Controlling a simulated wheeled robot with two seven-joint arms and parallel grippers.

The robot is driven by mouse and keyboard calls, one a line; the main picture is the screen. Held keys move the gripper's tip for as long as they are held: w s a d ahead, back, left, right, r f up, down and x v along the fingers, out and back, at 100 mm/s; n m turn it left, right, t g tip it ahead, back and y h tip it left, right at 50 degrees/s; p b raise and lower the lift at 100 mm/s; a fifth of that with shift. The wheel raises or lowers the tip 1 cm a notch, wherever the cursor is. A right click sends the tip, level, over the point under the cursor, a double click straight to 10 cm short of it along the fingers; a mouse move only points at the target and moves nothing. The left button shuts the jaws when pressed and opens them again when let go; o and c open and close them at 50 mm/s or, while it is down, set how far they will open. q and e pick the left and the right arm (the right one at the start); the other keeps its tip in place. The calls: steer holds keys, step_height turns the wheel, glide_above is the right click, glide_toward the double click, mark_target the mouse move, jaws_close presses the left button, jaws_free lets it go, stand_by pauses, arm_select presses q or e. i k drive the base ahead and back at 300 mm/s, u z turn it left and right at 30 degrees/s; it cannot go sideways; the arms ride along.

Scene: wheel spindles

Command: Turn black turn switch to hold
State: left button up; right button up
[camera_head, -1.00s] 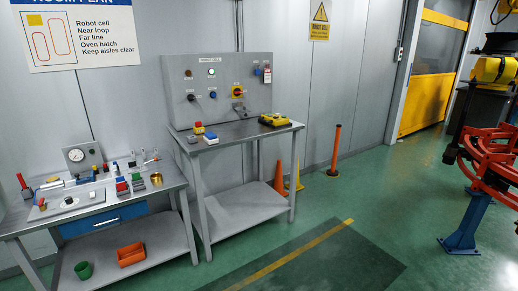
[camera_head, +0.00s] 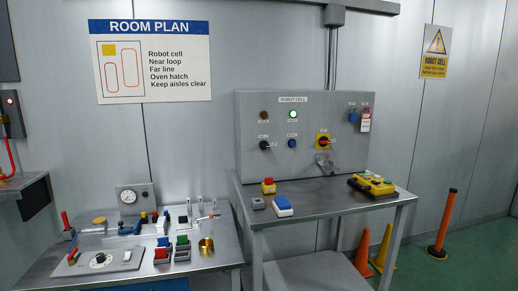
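The grey ROBOT CELL panel (camera_head: 340,112) stands upright at the back of the right-hand bench. A black turn switch (camera_head: 264,145) sits at its lower left, with a small label above it. The label and the switch's setting are too small to read. A black round knob (camera_head: 100,259) also sits on a flat plate on the left bench. Neither of my grippers is in view.
A yellow pendant (camera_head: 372,184) and a blue-topped box (camera_head: 283,207) lie on the bench.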

mark_target(263, 145)
steer(key=k, duration=0.55)
steer(key=z, duration=1)
steer(key=i, duration=0.7)
steer(key=z, duration=0.85)
steer(key=i, duration=0.8)
steer(key=u, duration=0.75)
steer(key=i, duration=1)
steer(key=u, duration=0.95)
